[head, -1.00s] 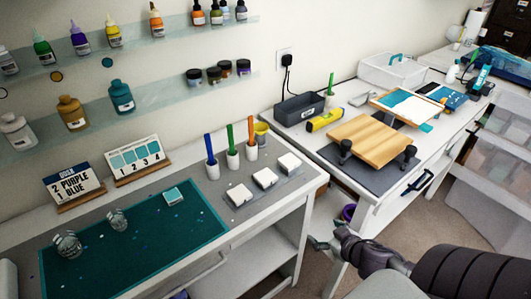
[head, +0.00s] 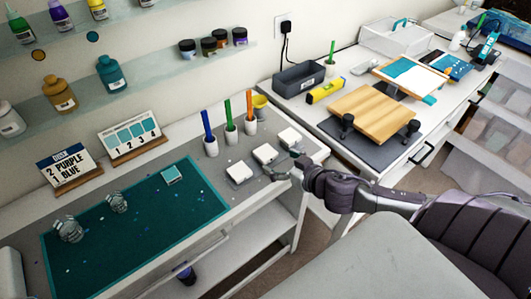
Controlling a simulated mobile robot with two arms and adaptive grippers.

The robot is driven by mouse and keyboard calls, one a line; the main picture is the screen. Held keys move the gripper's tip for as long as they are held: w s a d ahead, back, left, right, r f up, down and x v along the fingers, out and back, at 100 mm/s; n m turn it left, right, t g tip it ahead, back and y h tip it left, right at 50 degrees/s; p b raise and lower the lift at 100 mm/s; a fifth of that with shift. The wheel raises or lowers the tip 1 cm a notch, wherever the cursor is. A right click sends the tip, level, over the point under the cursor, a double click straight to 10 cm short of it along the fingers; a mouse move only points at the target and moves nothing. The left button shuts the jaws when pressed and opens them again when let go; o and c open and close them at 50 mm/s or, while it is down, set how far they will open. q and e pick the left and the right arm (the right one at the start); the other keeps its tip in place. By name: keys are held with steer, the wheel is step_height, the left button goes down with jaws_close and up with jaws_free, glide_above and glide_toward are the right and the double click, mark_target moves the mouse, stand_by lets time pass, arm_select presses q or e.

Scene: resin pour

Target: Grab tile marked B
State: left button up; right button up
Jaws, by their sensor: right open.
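Three white tiles lie in a row on the grey strip of the left bench: a near one (head: 239,173), a middle one (head: 265,153) and a far one (head: 289,137). I cannot read a letter on any of them, so I cannot tell which is B. My right gripper (head: 281,164) is open and empty at the bench's front edge. It is just right of the middle tile and on the near side of the far tile. I cannot tell whether it touches either. My left gripper is out of view.
A teal mat (head: 130,235) with a small teal-topped tile (head: 172,174) and two clear cups (head: 68,229) lies left. A wooden board (head: 376,113) stands on the right bench.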

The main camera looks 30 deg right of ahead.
mark_target(267, 153)
steer(key=shift+w+f, duration=0.15)
steer(key=shift+w, duration=0.85)
steer(key=p+x, duration=0.1)
steer(key=x, duration=0.2)
steer(key=shift+d+p, duration=0.1)
steer(key=shift+p, duration=0.2)
steer(key=shift+w+f, duration=0.3)
steer(key=shift+w, duration=0.3)
steer(key=c, duration=1.3)
steer(key=shift+o, duration=0.2)
steer(key=shift+r, duration=0.1)
